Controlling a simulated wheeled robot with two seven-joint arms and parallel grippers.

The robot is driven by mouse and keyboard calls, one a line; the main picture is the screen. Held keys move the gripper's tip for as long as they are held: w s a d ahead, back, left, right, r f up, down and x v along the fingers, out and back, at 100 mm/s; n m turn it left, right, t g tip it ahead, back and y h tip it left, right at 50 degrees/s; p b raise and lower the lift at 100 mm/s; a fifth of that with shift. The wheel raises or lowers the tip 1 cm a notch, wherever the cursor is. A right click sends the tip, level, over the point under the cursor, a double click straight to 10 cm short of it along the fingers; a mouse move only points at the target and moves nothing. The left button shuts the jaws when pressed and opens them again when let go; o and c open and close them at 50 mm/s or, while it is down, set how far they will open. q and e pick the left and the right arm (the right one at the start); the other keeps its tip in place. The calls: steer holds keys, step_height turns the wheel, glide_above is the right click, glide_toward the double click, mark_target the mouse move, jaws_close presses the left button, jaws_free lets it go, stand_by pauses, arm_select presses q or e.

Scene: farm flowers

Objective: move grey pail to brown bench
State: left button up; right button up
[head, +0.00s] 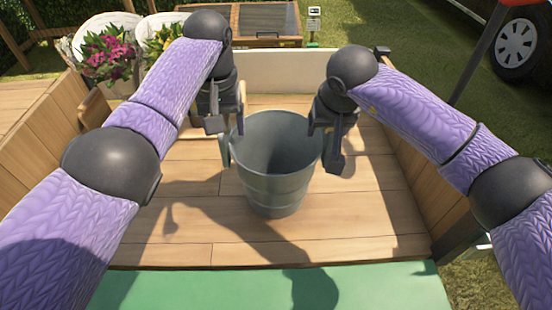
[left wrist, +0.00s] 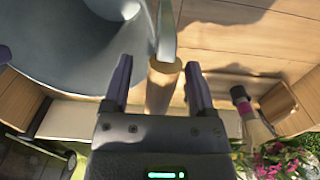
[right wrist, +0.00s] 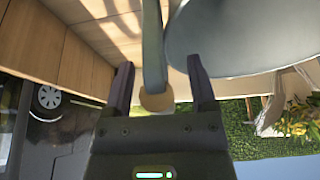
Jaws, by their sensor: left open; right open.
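The grey pail (head: 277,180) stands upright on the wooden floor of a box-like bed, open end up. My left gripper (head: 222,128) is open at the pail's left side. In the left wrist view a wooden handle grip (left wrist: 163,88) and a grey strap lie between its open fingers (left wrist: 157,85), with the pail (left wrist: 75,50) beside them. My right gripper (head: 335,150) is open at the pail's right side. In the right wrist view a grey strap (right wrist: 153,45) with a wooden end lies between its open fingers (right wrist: 163,85). I cannot tell whether any finger touches.
Wooden side walls (head: 45,135) flank the bed on both sides. Bare planks (head: 365,220) lie in front of and right of the pail. A green surface (head: 390,285) is nearest me. White baskets with pink flowers (head: 107,55) stand at the back left, and a car wheel (head: 515,43) shows at the back right.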

arm_select(q)
steer(key=shift+c, duration=0.2)
arm_select(e)
steer(key=shift+c, duration=0.2)
arm_select(q)
jaws_close()
arm_select(e)
jaws_close()
stand_by(0.8)
